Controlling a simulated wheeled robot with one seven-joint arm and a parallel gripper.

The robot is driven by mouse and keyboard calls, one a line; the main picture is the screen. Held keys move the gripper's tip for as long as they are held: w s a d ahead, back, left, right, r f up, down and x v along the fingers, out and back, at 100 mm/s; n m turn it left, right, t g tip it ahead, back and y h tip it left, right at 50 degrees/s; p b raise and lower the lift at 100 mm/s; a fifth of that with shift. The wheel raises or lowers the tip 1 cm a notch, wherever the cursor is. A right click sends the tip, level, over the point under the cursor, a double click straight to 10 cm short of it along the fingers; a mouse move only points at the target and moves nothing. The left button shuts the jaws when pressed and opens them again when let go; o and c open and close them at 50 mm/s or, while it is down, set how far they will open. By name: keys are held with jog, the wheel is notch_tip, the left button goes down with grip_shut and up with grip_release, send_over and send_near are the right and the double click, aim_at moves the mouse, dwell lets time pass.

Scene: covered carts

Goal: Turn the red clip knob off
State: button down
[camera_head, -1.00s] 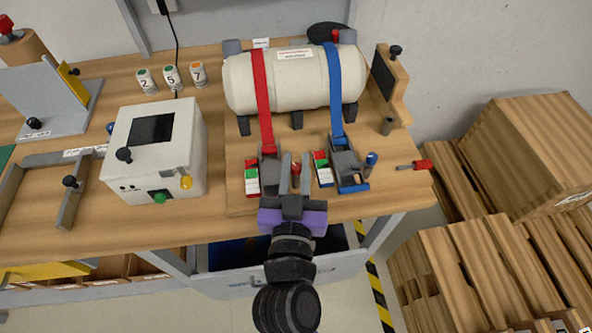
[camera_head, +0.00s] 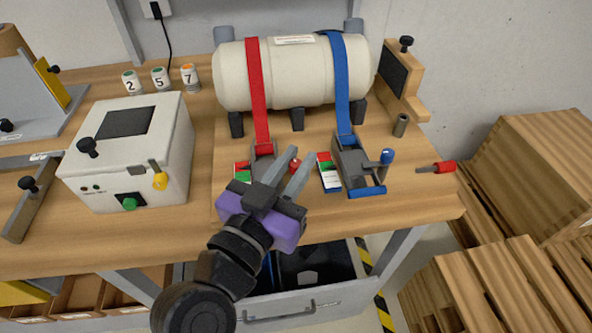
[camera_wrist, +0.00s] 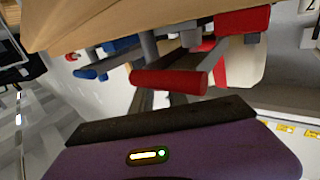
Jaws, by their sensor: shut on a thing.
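The red clip (camera_head: 263,150) sits on the board below the red strap (camera_head: 257,90), partly hidden by my gripper. Its red knob (camera_head: 295,164) shows between my two grey fingers. My gripper (camera_head: 301,157) is shut on this knob and reaches in at a slant from the lower left. In the wrist view, the red knob (camera_wrist: 170,82) lies just beyond the dark edge of my gripper, with a red bar (camera_wrist: 243,21) behind it. The exact finger contact is hidden there.
The blue clip (camera_head: 357,168) with its blue knob (camera_head: 387,156) stands close to the right. A white tank (camera_head: 300,75) lies behind. A white box (camera_head: 150,150) with a screen stands left. A red-handled pin (camera_head: 443,167) is at the right edge.

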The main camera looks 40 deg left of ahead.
jog(key=shift+m+h+b, duration=0.3)
jog(key=shift+m+h, duration=0.1)
jog(key=shift+h, duration=0.2)
jog(key=c, duration=1.3)
grip_release()
jog(key=shift+s, duration=0.1)
jog(key=s, duration=0.3)
jog(key=s+d, duration=0.1)
jog(key=s, duration=0.3)
jog(key=shift+s+d, duration=0.2)
jog(key=shift+s, duration=0.05)
